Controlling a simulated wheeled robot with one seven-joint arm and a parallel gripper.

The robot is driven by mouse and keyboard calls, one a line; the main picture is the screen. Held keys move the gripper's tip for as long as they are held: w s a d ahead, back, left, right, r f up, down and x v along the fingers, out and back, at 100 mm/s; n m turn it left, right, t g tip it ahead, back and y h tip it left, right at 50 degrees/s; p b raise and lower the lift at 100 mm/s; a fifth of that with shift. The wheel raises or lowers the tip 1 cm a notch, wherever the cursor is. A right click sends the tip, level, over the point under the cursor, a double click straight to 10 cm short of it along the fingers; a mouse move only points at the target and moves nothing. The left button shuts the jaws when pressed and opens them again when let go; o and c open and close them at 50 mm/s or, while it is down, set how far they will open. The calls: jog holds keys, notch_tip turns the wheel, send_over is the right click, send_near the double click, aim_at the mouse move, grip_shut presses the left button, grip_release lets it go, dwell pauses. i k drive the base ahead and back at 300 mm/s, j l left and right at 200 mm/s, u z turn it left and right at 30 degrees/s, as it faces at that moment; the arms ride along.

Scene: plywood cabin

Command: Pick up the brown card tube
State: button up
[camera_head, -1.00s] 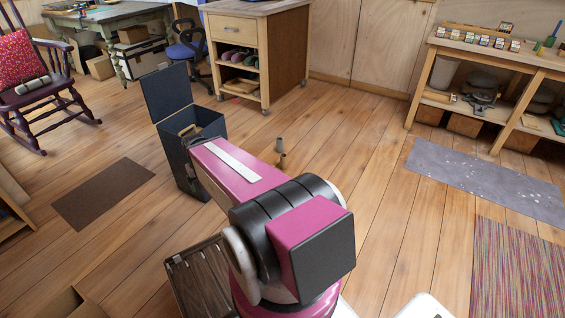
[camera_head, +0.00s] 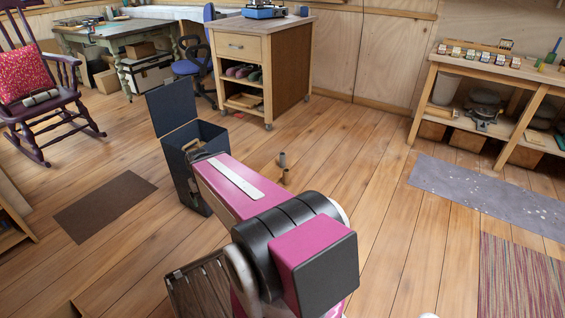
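A dark open-lidded bin (camera_head: 207,135) stands left of my arm, close to it. A slatted crate (camera_head: 200,290) is at the lower front. A wheeled cabinet (camera_head: 290,70) stands behind, a shelf bench (camera_head: 450,70) at right. Plank floor (camera_head: 355,165) between is clear.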

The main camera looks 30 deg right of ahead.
aim_at(285, 171)
jog(key=i+z, duration=0.35)
jog(key=i+j+z, duration=0.1)
jog(key=i+z, duration=0.25)
jog(key=i+j+z, duration=0.2)
jog(key=i+z, duration=0.15)
